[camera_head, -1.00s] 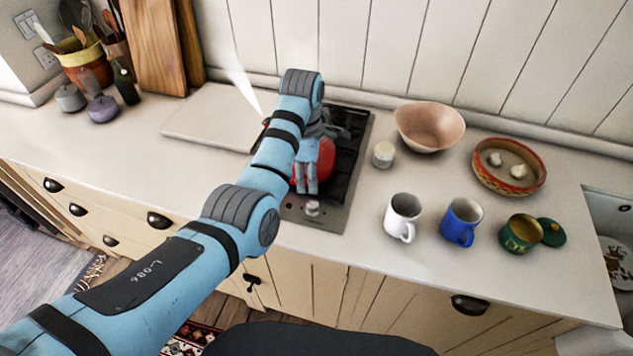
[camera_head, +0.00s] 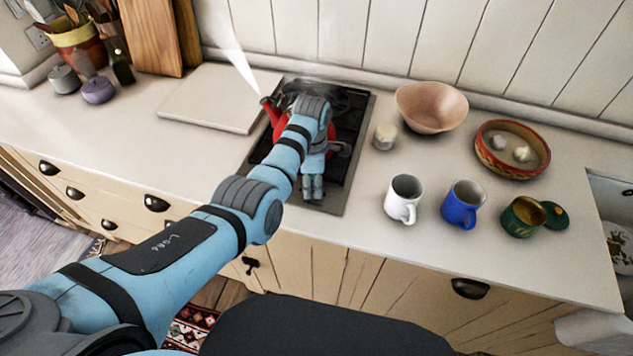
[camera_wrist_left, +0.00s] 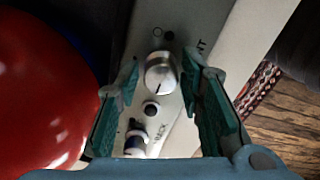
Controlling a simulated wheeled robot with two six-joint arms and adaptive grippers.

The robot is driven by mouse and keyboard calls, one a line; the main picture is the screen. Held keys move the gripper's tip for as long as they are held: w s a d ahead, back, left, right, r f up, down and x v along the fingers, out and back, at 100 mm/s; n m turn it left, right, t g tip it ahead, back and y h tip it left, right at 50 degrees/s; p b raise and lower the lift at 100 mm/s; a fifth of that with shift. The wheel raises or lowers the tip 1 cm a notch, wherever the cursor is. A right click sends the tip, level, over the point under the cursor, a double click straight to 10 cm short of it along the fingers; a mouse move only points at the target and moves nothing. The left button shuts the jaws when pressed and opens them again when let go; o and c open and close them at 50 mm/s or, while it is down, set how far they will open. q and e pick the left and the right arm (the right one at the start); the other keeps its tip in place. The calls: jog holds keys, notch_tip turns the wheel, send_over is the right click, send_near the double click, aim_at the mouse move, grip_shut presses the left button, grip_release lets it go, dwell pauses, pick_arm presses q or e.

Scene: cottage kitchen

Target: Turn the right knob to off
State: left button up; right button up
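The cooktop (camera_head: 334,195) is a dark hob with a grey front panel set in the counter. In the left wrist view, a silver knob (camera_wrist_left: 160,72) with a dark pointer line sits between my left fingers, beside lettering ending in "NT". A second knob (camera_wrist_left: 135,146) is nearer the bottom, by the word "BACK". My left gripper (camera_head: 313,190) points down over the front panel and hides the knobs in the head view. In the wrist view the fingers of this gripper (camera_wrist_left: 162,82) are open, one on each side of the silver knob; contact is unclear. My right gripper is out of view.
A steaming red kettle (camera_head: 274,115) stands on the hob, close beside my left gripper; its red side (camera_wrist_left: 45,95) fills the wrist view's left. A white jar (camera_head: 385,136), white mug (camera_head: 404,200) and blue mug (camera_head: 463,204) stand to the right.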

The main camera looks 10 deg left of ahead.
pick_arm(q)
jog(key=shift+s+r, duration=0.1)
jog(key=shift+r, duration=0.05)
jog(key=c, duration=0.4)
grip_shut()
